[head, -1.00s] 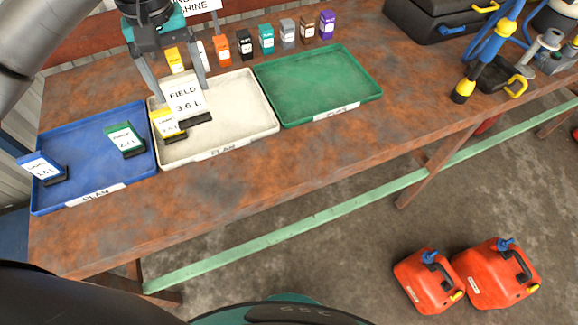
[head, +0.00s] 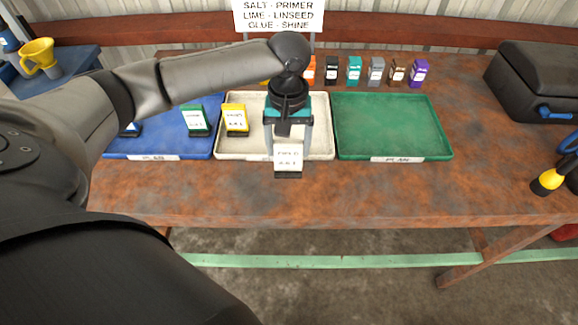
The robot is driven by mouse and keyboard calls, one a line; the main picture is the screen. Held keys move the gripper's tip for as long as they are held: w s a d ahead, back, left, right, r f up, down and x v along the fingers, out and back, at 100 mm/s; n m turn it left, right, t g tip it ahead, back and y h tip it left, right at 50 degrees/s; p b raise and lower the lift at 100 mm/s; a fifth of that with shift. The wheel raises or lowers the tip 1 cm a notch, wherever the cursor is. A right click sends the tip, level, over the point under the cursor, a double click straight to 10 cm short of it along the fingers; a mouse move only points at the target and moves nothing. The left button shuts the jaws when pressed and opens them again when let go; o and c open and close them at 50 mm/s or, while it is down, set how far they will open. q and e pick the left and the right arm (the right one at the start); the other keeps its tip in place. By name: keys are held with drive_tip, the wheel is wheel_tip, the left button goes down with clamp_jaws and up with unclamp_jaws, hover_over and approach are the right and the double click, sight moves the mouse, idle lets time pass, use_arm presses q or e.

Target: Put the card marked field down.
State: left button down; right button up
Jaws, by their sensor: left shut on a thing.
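My left gripper (head: 288,146) is shut on the white card marked field (head: 289,159), which stands upright on a dark foot. The card shows in front of the near rim of the white tray (head: 318,143); I cannot tell whether its foot touches the bench. A yellow card (head: 235,118) stands at the left inside the white tray. A green card (head: 196,120) stands in the blue tray (head: 165,135). A card at that tray's left is mostly hidden by my left arm. My right gripper is out of view.
The green tray (head: 390,125) at the right is empty. Several small coloured boxes (head: 354,70) stand behind the trays. A black case (head: 540,80) is at the back right. The rusty bench (head: 400,195) is clear in front of the trays.

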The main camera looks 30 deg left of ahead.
sight(289, 169)
use_arm(q)
wheel_tip(289, 169, down, 6)
drive_tip(key=shift+f+b, duration=0.1)
drive_tip(key=shift+b, duration=0.4)
drive_tip(key=shift+f, duration=0.25)
unclamp_jaws()
drive_tip(key=shift+f, duration=0.1)
wheel_tip(289, 169, up, 12)
drive_tip(key=shift+r+p, duration=0.2)
drive_tip(key=shift+p, duration=0.85)
